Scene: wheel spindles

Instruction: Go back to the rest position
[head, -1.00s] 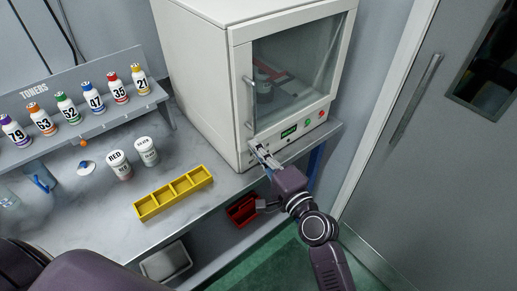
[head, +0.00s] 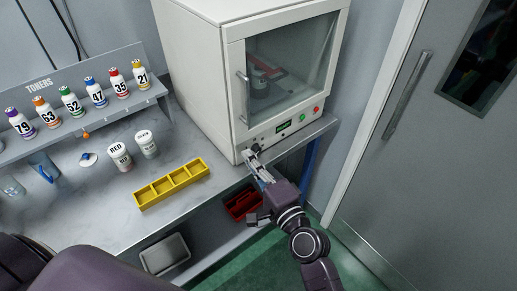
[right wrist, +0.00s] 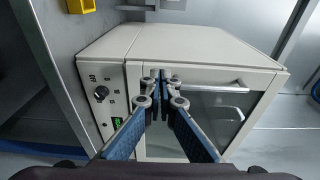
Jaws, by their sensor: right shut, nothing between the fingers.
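My right gripper (head: 250,156) is shut and empty, in front of the lower left part of the white cabinet machine (head: 196,75), near its control panel. In the right wrist view the closed fingertips (right wrist: 164,78) show in front of the machine (right wrist: 190,50), with the control knob (right wrist: 100,94) to their left. Whether the fingers touch the machine cannot be told. My left gripper is not in view; only a dark part of my body shows at the lower left.
A yellow divided tray (head: 172,184) and two white jars (head: 120,157) stand on the grey bench (head: 100,215). Several numbered toner bottles (head: 72,103) line the back rack. A red bin (head: 242,203) sits below the bench. A grey door (head: 440,150) is at right.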

